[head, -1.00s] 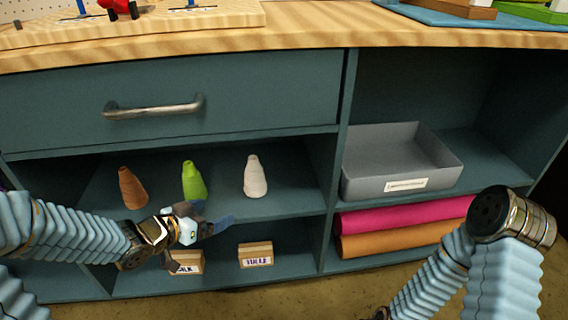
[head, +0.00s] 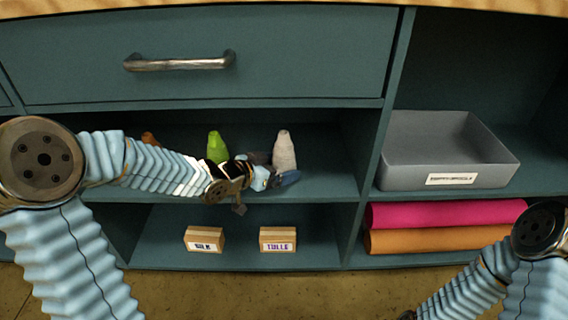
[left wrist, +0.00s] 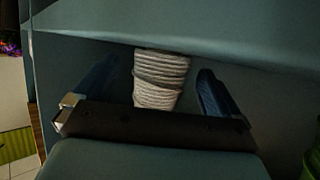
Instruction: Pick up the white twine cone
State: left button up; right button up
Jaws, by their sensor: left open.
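The white twine cone (head: 284,152) stands upright on the middle shelf, the rightmost of three cones. My left gripper (head: 275,174) is at that shelf, in front of the cone's lower part and hiding its base. In the left wrist view the wound white cone (left wrist: 161,78) shows between the two blue fingers of the open left gripper (left wrist: 156,88), with a gap on each side. My right arm shows at the lower right of the head view, but its gripper is out of the picture.
A green cone (head: 217,147) stands to the left, and a brown cone (head: 149,138) is mostly hidden by my left arm. A divider (head: 378,120) separates the grey bin (head: 440,150). Below are the SILK box (head: 204,239), TULLE box (head: 278,239) and pink roll (head: 440,213).

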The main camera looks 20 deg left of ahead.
pick_arm(q)
jog(key=shift+x, duration=0.85)
jog(key=c, duration=1.2)
